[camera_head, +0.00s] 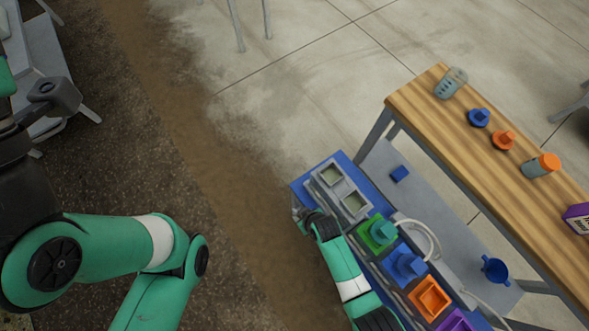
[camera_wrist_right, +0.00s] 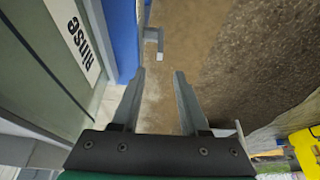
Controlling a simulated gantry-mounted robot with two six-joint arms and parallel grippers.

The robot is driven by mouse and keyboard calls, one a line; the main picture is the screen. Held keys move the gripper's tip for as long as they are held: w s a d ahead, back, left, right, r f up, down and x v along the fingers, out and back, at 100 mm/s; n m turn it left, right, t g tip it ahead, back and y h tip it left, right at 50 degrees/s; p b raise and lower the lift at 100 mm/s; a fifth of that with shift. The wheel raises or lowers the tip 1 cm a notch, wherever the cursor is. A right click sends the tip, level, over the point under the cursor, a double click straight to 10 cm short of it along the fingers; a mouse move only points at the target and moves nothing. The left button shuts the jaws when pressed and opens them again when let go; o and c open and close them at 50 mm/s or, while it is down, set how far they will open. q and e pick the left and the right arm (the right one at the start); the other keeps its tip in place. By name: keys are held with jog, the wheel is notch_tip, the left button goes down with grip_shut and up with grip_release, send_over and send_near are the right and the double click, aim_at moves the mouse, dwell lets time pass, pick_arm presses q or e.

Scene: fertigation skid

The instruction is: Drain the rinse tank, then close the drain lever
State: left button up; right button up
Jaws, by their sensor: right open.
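In the right wrist view, a grey-green tank wall (camera_wrist_right: 45,100) with a white label (camera_wrist_right: 72,35) partly reading "inse" stands at the left. A grey lever with a pale tip (camera_wrist_right: 155,47) sticks out beside a blue panel, just beyond my fingertips and apart from them. My right gripper (camera_wrist_right: 157,75) is open and empty, its two fingers spread toward the lever. The lever cannot be made out there. My left gripper is out of view.
The blue skid (camera_head: 312,178) carries green (camera_head: 377,233), blue (camera_head: 404,263), orange (camera_head: 430,298) and purple (camera_head: 456,322) units. A pale hose (camera_head: 425,228) loops behind them. A wooden table (camera_head: 425,105) holds a jar (camera_head: 451,82) and an orange-lidded container (camera_head: 541,165).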

aim_at(295, 211)
jog(key=b+x, duration=1)
jog(key=x, duration=0.1)
jog(key=shift+f, duration=0.2)
jog(key=shift+c, duration=0.3)
grip_shut()
jog(key=shift+d, duration=0.1)
dwell(0.6)
